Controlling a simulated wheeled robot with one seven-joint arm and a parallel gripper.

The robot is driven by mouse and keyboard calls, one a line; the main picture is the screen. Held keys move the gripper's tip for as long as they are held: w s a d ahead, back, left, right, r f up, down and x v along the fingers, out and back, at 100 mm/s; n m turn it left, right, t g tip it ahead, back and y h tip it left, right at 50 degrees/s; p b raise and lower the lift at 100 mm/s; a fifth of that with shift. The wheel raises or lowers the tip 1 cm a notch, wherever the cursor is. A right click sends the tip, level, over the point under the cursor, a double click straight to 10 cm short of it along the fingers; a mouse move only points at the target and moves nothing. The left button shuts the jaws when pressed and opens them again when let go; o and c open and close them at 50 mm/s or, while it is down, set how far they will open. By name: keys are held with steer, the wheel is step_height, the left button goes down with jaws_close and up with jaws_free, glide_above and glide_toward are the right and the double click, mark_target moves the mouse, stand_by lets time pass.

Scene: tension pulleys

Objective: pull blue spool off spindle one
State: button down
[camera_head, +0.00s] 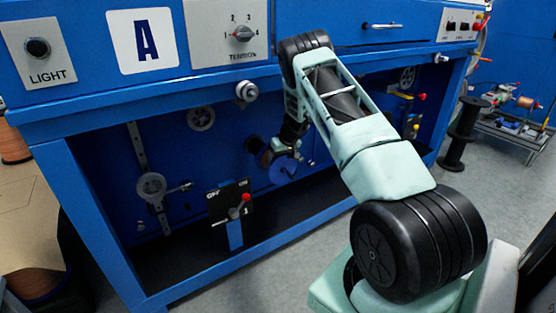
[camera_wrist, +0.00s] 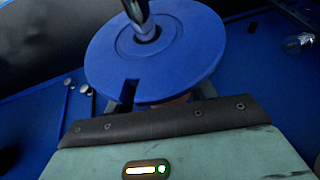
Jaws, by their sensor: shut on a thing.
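The blue spool (camera_head: 283,171) is low in the open bay of the blue machine in the head view, with a copper-coloured part behind it. In the wrist view the blue spool's round flange (camera_wrist: 175,62) fills the upper middle. The metal spindle (camera_wrist: 146,30) passes through its central hole, so the spool is around the spindle. My gripper (camera_head: 286,151) reaches down to the spool from above and is shut on it. In the wrist view the fingers are mostly hidden behind the flange and the dark edge of my gripper.
A black lever panel (camera_head: 229,212) stands left of the spool, and a round pulley on a bracket (camera_head: 151,187) is farther left. The machine's upper edge (camera_head: 140,97) overhangs the bay. A black reel stand (camera_head: 462,135) is on the floor at right.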

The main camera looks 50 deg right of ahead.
mark_target(292, 175)
steer(key=shift+s+a+r+b, duration=0.1)
steer(key=shift+s+a+b, duration=0.1)
steer(key=shift+s+b, duration=0.5)
steer(key=shift+s+a+b, duration=0.15)
steer(key=shift+s+b, duration=0.25)
steer(key=shift+s, duration=0.55)
stand_by(0.9)
steer(key=shift+r, duration=0.15)
stand_by(0.5)
steer(key=shift+b, duration=0.3)
steer(key=shift+s+a+b, duration=0.2)
steer(key=shift+s+b, duration=0.45)
steer(key=shift+s, duration=0.2)
steer(key=shift+s+a+b, duration=0.2)
steer(key=shift+s+b, duration=0.45)
steer(key=shift+s, duration=0.15)
steer(key=shift+s+b, duration=0.1)
steer(key=shift+b, duration=0.25)
steer(key=shift+s+a+b, duration=0.2)
steer(key=shift+s+b, duration=0.5)
steer(key=shift+s, duration=0.15)
steer(key=shift+s+a+b, duration=0.2)
steer(key=shift+s+b, duration=0.5)
steer(key=shift+s, duration=0.1)
steer(key=shift+b, duration=0.3)
